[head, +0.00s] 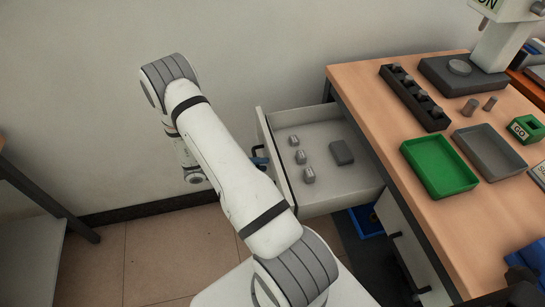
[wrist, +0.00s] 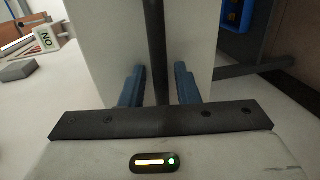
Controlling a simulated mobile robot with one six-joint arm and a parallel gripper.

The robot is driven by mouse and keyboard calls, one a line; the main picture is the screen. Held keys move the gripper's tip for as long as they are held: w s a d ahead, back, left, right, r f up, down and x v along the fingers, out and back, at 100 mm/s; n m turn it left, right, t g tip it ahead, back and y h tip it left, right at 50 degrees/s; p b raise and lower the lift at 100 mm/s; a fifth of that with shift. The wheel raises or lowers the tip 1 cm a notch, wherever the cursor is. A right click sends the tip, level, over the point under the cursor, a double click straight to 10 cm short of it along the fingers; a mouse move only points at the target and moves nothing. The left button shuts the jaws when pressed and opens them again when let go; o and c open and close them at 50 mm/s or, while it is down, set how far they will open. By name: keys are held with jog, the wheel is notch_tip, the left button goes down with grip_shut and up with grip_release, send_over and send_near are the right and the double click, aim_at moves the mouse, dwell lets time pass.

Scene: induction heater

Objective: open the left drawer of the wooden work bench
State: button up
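The left drawer (head: 317,128) of the wooden work bench (head: 372,92) is pulled well out, with its grey inside showing. Three small grey metal pieces and a darker grey block (head: 341,152) lie in it. My gripper (head: 259,157) is at the outer side of the drawer front, partly hidden behind my arm. In the wrist view, the white drawer front (wrist: 100,45) faces my gripper (wrist: 160,78). The dark handle bar (wrist: 155,45) runs between the two blue fingers. The fingers stand apart, with a visible gap between the bar and the right finger.
On the bench top are a green tray (head: 437,166), a grey tray (head: 490,150), a black holder (head: 414,98) and a grey machine base (head: 463,77). A blue bin (head: 366,222) is below the drawer. Another table (head: 30,245) stands at the left. Open floor (head: 160,250) lies between.

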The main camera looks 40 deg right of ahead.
jog(key=shift+w, duration=0.15)
jog(key=v, duration=0.7)
jog(key=shift+a, duration=0.35)
jog(key=shift+w, duration=0.2)
